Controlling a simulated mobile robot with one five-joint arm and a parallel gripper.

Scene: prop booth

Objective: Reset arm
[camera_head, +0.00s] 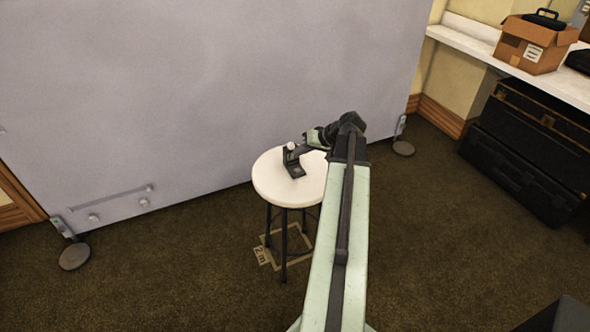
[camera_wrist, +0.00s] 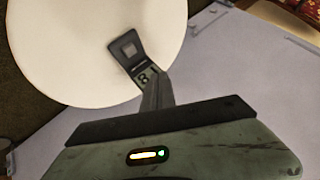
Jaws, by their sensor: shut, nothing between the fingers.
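My gripper (camera_head: 304,148) reaches left over the round white stool top (camera_head: 268,187). Its jaws are shut with nothing held. In the wrist view my gripper (camera_wrist: 156,88) points up the picture over the white stool top (camera_wrist: 60,50). A small dark stand (camera_head: 292,166) is on the stool, close to my fingertips, with a pale round knob on top. In the wrist view the dark stand (camera_wrist: 124,46) shows a grey square and a green label with dark characters. I cannot tell whether my fingers touch it.
A large grey-lilac panel (camera_head: 230,80) stands behind the stool on round feet. A white counter (camera_head: 470,45) with a cardboard box (camera_head: 535,45) is at the right, with black cases (camera_head: 525,150) below. Brown carpet (camera_head: 180,270) is clear around the stool; a floor marker (camera_head: 266,255) lies beneath it.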

